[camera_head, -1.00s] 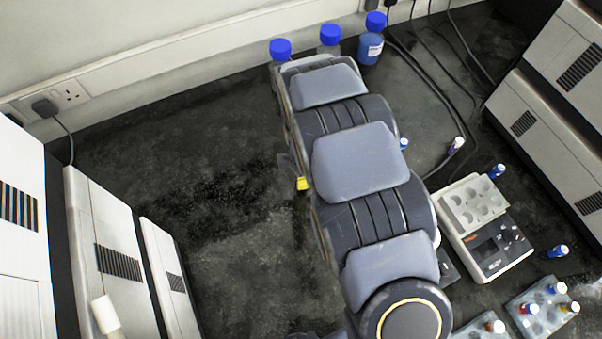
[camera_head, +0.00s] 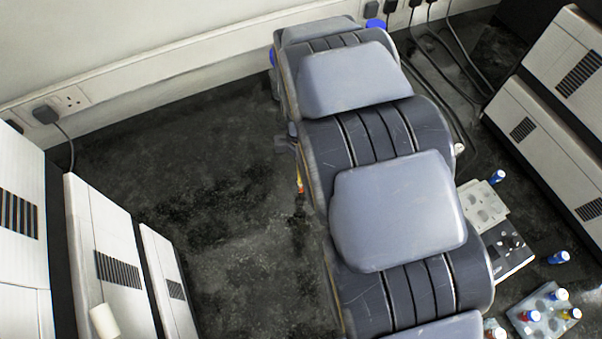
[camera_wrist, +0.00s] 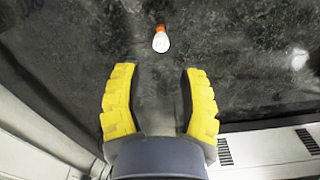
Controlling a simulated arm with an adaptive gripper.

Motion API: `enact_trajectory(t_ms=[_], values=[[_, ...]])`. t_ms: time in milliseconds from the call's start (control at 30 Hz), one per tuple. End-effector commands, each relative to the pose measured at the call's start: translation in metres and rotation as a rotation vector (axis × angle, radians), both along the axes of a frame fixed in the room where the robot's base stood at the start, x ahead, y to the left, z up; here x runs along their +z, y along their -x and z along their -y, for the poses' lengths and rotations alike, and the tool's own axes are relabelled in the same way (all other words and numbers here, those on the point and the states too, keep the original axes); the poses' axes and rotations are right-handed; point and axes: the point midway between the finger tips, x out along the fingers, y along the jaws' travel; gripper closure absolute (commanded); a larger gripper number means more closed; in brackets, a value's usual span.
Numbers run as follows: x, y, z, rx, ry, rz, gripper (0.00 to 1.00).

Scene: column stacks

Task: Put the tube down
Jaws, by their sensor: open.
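A small tube (camera_wrist: 161,42) with a white body and an orange cap is on the dark bench in the wrist view. It lies beyond my fingertips, near the top middle, and I cannot tell whether it stands or lies. My gripper (camera_wrist: 159,71) has its yellow fingers spread apart with nothing between them; the tube is clear of both fingers. In the head view my arm hides most of the gripper. Only a small yellow and orange-red patch shows at the arm's left edge, and I cannot tell whether it is finger or tube.
White vented machines stand at the left (camera_head: 112,260) and right (camera_head: 560,75). A grey-white device (camera_head: 510,245) and a rack of capped tubes (camera_head: 545,315) are at the lower right. Cables run at the back. The dark bench (camera_head: 190,190) left of my arm is clear.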

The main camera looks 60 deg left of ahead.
Motion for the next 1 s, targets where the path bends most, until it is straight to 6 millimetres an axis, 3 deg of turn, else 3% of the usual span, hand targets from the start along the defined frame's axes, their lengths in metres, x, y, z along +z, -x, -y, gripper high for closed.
enact_trajectory(t_ms=[200, 533, 667, 767, 867, 900, 1000], values=[[0.029, 0.0, 0.0, 0.001, 0.001, 0.0, 0.6], [0.035, 0.0, 0.001, -0.002, 0.002, 0.0, 0.6], [0.048, -0.022, 0.016, -0.117, 0.005, 0.002, 0.6], [0.075, -0.061, 0.054, -0.367, 0.016, 0.003, 0.6], [0.108, -0.102, 0.115, -0.727, 0.03, 0.003, 0.6], [0.12, -0.113, 0.145, -0.883, 0.042, 0.0, 0.6], [0.148, -0.126, 0.214, -1.265, 0.061, -0.008, 0.6]])
